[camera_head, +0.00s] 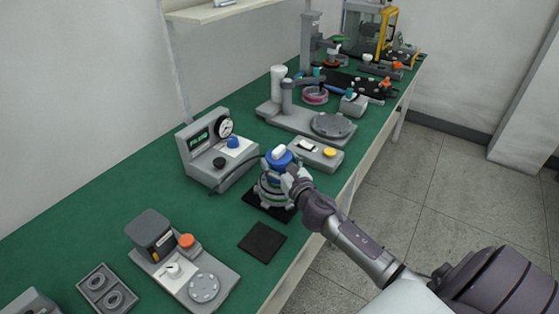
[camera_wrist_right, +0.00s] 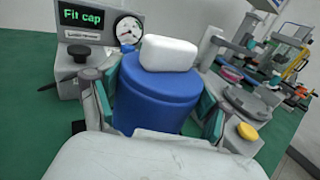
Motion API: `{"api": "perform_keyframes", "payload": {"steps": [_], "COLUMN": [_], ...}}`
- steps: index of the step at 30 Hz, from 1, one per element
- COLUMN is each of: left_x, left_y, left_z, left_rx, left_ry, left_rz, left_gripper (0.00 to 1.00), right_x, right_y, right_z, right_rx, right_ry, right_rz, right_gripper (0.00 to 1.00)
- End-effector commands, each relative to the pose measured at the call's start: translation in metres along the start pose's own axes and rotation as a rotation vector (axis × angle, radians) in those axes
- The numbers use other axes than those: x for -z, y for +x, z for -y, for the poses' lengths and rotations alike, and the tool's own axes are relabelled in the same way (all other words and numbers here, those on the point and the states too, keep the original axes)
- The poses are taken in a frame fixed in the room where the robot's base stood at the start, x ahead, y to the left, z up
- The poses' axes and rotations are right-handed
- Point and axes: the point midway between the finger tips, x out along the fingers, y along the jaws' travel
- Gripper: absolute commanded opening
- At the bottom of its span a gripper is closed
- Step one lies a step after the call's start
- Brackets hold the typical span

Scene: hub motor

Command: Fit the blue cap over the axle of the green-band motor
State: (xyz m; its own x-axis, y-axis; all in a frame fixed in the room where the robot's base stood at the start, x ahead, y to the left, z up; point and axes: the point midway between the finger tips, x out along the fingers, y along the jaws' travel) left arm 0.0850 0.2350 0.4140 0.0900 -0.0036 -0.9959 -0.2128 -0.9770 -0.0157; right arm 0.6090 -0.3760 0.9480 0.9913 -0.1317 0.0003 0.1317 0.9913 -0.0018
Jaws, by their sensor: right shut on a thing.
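The blue cap (camera_head: 279,160) has a white block-shaped top. My right gripper (camera_head: 284,172) is shut on it, and in the right wrist view the fingers grip the blue cap (camera_wrist_right: 155,100) from both sides. The cap is upright, directly above the motor (camera_head: 268,192), which stands on a black mat. The motor is grey with a green band and is partly hidden by the cap and gripper. The axle is hidden, and I cannot tell whether the cap is seated on it. My left gripper is not in view.
A grey tester (camera_head: 215,152) with a dial stands behind left; its display in the right wrist view (camera_wrist_right: 86,17) reads "Fit cap". A switch box (camera_head: 315,153) with a yellow button is close behind. An empty black mat (camera_head: 262,241) lies in front. Other fixtures line the green bench (camera_head: 90,224).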

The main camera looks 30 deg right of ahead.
Motion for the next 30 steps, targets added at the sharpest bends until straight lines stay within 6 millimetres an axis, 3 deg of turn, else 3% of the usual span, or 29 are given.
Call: {"api": "perform_keyframes", "payload": {"steps": [8,21,29,30], "left_x": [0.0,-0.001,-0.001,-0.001], "left_y": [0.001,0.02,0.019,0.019], "left_z": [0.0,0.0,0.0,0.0], "left_rx": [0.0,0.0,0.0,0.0], "left_ry": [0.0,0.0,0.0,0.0], "left_rz": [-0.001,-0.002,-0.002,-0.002], "left_gripper": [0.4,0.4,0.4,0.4], "right_x": [0.001,0.021,0.021,0.021], "right_y": [0.0,0.0,0.0,0.0], "right_z": [0.0,0.0,0.0,0.0], "right_rx": [0.0,0.0,0.0,0.0], "right_ry": [0.0,0.0,0.0,0.0], "right_rz": [0.001,0.001,0.001,0.001], "right_gripper": [0.37,0.37,0.37,0.83]}}
